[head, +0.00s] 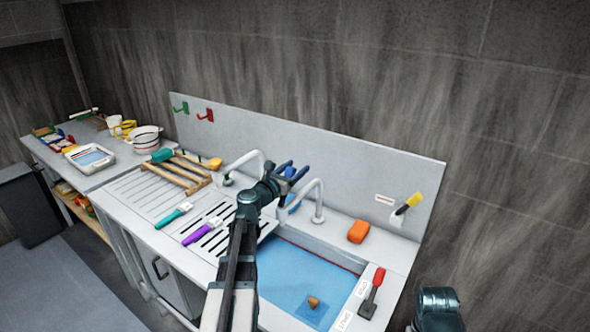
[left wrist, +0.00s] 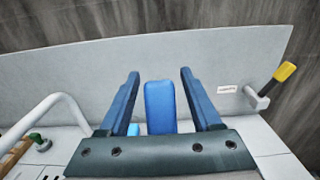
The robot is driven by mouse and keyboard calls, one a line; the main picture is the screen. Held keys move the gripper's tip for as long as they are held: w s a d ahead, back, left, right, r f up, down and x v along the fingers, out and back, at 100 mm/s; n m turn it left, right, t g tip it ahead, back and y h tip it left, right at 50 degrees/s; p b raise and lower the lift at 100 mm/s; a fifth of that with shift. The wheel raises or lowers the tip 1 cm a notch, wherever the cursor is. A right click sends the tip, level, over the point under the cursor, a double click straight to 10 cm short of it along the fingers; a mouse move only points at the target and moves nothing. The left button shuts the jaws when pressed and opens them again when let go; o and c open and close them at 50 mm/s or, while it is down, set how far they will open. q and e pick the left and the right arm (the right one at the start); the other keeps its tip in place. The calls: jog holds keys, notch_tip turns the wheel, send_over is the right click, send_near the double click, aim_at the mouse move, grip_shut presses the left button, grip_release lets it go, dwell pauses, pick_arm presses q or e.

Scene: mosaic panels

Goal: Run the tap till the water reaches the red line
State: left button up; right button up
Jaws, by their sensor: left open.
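The sink basin holds blue water (head: 290,268). A thin red line (head: 318,254) runs along the back wall of the basin, just above the water's edge. A white curved tap spout (head: 318,195) stands behind the basin. A blue tap lever (head: 293,204) is beside it, partly hidden by my arm; it shows upright in the left wrist view (left wrist: 160,107). My left gripper (head: 290,172) is open, its fingers on either side of the blue lever, with gaps visible on both sides. My right gripper is out of view.
A second white spout (head: 246,160) stands left. An orange sponge (head: 358,231) and a red-handled scraper (head: 373,291) lie by the basin. A brown piece (head: 313,302) is in the basin. Teal (head: 174,215) and purple (head: 202,231) brushes lie on the drainboard. A yellow-handled tool (head: 409,203) hangs right.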

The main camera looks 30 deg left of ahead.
pick_arm(q)
grip_shut()
dwell(1.4)
